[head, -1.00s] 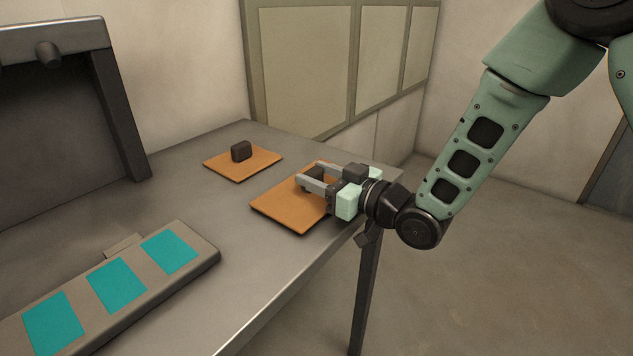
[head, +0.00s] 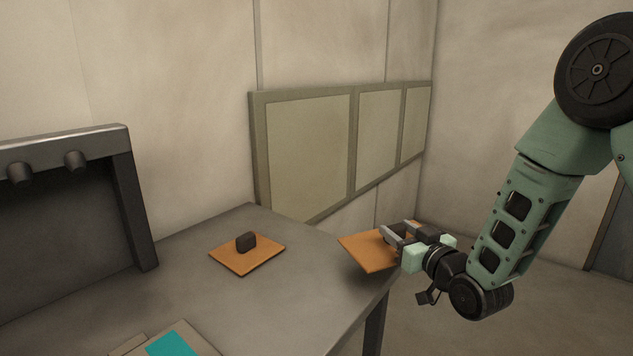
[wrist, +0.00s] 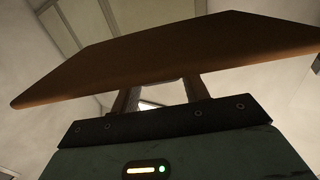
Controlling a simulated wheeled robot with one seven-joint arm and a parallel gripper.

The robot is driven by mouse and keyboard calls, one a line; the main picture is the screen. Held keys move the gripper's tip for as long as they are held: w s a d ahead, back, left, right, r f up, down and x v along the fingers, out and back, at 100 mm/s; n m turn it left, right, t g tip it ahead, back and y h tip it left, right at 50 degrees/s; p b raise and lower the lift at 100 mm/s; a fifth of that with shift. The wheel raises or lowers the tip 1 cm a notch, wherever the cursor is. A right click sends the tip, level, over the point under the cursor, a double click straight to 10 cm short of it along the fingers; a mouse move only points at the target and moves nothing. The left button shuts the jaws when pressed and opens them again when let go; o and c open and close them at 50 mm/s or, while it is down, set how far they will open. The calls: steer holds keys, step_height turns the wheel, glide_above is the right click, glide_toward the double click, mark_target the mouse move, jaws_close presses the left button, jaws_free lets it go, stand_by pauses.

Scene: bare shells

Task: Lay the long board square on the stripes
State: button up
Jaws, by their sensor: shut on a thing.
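My gripper (head: 398,238) is shut on an orange board (head: 366,253), which it holds level above the table's right edge. In the wrist view this board (wrist: 190,55) spans nearly the whole width above the fingers; its knob is mostly hidden by the jaws. A second orange board (head: 247,262) with a dark knob (head: 246,242) lies on the table to the left. It looks smaller than the held board did on the table. One teal stripe (head: 171,344) on a grey slab (head: 203,343) shows at the bottom edge; the rest of the slab is out of frame.
The grey table (head: 290,310) is bare between the second board and the slab. A dark upright frame with pegs (head: 75,160) stands at the left. A panelled board (head: 310,150) runs along the wall behind.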

steer(key=d+f+m+h+p, duration=0.1)
steer(key=d+m+h, duration=0.1)
steer(key=d, duration=0.5)
steer(key=d+f+m+t+h+p, duration=0.1)
steer(key=d+f+m+h+p, duration=0.1)
steer(key=d+h, duration=0.3)
steer(key=d, duration=0.2)
steer(key=shift+s+d+f+m, duration=0.15)
steer(key=shift+s+d+m, duration=0.15)
steer(key=shift+s, duration=0.1)
